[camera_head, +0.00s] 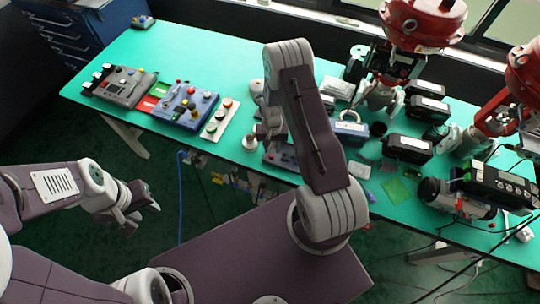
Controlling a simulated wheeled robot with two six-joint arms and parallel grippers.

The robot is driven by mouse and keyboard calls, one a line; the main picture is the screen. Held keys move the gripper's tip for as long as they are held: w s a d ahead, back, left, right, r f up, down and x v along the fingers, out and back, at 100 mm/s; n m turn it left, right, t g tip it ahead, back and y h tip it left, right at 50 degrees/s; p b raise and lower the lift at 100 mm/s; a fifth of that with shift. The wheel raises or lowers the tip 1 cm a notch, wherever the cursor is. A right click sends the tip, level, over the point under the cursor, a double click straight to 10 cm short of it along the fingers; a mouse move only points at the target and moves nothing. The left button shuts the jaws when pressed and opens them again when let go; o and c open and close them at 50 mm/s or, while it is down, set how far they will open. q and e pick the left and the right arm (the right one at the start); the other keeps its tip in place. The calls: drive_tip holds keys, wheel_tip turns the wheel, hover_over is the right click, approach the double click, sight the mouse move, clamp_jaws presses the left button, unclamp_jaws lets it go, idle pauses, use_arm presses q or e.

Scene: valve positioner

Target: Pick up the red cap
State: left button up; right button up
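I cannot pick out the red cap with certainty. Small red round parts show on the white strip with coloured buttons (220,119) and on the blue control box (186,107), but they are too small to tell apart from buttons. My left gripper (143,209) hangs over the dark green floor, in front of the table and away from it; its fingers look spread, with nothing between them. My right gripper (264,138) is low over the table's front edge, right of the white strip. My own arm partly hides it, and its fingers are too small to read.
The green table (205,50) also holds a grey control box (124,86) at left. Red valve actuators (425,22) stand at right, among several black boxes (408,148). A green square (397,191) lies near the front right.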

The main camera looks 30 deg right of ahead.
sight(272, 155)
drive_tip(key=shift+f, duration=0.15)
wheel_tip(272, 155, down, 4)
drive_tip(key=shift+s+p, duration=0.1)
drive_tip(key=shift+p, duration=0.7)
drive_tip(key=shift+f, duration=0.5)
clamp_jaws()
drive_tip(key=shift+r, duration=0.1)
